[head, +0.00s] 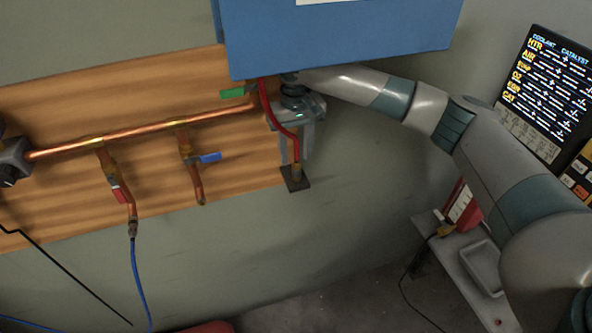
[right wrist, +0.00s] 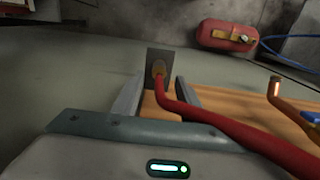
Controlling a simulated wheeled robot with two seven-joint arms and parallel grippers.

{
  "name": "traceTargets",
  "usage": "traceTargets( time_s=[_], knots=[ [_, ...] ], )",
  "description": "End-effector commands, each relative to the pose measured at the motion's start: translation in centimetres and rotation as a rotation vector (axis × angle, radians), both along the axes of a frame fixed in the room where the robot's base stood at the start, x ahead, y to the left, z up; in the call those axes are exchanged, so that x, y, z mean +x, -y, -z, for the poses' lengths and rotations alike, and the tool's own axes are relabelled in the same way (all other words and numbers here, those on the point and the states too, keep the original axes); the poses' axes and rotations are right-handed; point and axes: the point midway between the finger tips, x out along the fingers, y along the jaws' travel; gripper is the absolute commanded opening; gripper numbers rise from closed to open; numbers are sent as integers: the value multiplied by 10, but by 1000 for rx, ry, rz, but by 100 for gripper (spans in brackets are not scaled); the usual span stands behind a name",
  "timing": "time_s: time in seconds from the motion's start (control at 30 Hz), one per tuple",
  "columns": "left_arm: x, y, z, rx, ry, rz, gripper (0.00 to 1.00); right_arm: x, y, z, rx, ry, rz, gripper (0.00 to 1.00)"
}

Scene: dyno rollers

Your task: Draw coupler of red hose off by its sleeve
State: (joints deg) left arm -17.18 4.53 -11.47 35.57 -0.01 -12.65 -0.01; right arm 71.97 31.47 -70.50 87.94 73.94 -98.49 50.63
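The red hose (head: 281,124) hangs down the wall from beneath the blue box and ends in a small brass-coloured coupler (head: 296,172) at a dark square plate (head: 297,184). In the right wrist view the coupler (right wrist: 158,69) sits against the plate (right wrist: 168,57), with the red hose (right wrist: 228,126) running off to the lower right. My right gripper (head: 295,157) is open, its fingers on either side of the hose end, pointing at the plate. In the right wrist view gaps show between the fingers (right wrist: 160,84) and the coupler. The sleeve is too small to make out. My left gripper is out of view.
A blue box (head: 340,38) overhangs my right wrist. Left of the hose, copper pipe (head: 145,131) with a green handle (head: 232,93), a blue handle (head: 209,157) and a red handle (head: 119,191) crosses the wooden board. A blue hose (head: 138,275) hangs below. A shelf (head: 450,262) stands right.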

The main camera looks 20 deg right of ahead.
Motion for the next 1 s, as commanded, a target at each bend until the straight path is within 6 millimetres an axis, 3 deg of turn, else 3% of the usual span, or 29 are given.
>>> traceTargets(
  time_s=[0.2, 0.43, 1.0],
  knots=[
    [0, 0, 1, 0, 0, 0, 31, -2, 1, 31, -2, -8, 0, 39],
    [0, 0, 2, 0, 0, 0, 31, -2, 1, 52, -3, -8, 0, 39],
    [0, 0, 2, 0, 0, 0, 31, -2, 1, 59, -4, -8, 0, 39]
  ],
)
